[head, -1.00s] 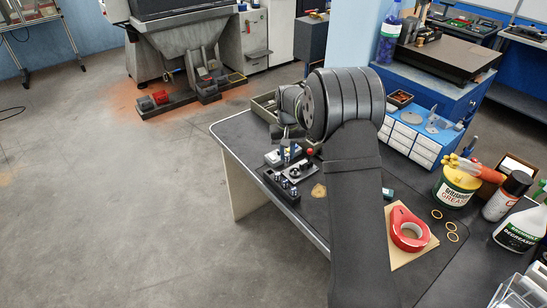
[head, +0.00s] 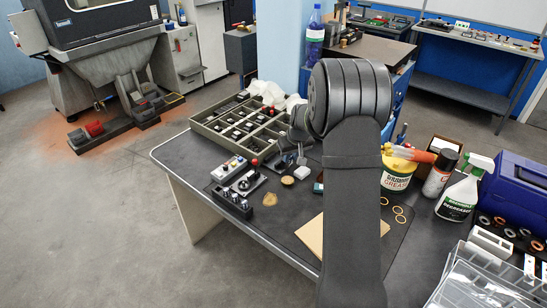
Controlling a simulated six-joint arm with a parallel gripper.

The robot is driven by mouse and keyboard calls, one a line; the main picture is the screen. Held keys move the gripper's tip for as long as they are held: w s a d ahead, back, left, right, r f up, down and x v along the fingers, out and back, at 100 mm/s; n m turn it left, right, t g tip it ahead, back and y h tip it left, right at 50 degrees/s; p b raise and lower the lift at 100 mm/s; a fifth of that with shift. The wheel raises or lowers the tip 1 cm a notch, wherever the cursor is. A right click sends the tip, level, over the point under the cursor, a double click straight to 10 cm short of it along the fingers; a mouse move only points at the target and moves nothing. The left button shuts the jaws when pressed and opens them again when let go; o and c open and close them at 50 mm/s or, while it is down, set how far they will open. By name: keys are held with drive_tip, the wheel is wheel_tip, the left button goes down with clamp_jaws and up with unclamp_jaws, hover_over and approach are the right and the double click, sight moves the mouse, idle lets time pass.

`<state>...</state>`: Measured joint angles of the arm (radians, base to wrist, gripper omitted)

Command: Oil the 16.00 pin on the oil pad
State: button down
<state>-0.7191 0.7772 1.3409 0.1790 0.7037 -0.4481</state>
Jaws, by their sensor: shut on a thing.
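My gripper (head: 302,157) hangs over the dark bench mat, just right of the compartment tray. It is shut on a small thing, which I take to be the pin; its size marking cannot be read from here. A small round tan disc (head: 288,180), apparently the oil pad, lies on the mat in front of and slightly left of the gripper. The gripper is apart from this disc. A black pin block (head: 232,203) with several pins stands at the mat's front left.
A fixture with a red knob (head: 248,182) and a light box with buttons (head: 228,168) stand beside the block. A compartment tray (head: 203,127) is behind. A white block (head: 301,173) is close below the gripper. A grease tub (head: 397,178) and degreaser bottle (head: 458,197) stand right.

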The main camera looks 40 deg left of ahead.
drive_tip(key=shift+w+d+f, duration=0.1)
drive_tip(key=shift+f, duration=2.85)
drive_tip(key=shift+f, duration=0.75)
drive_tip(key=shift+r, duration=3.6)
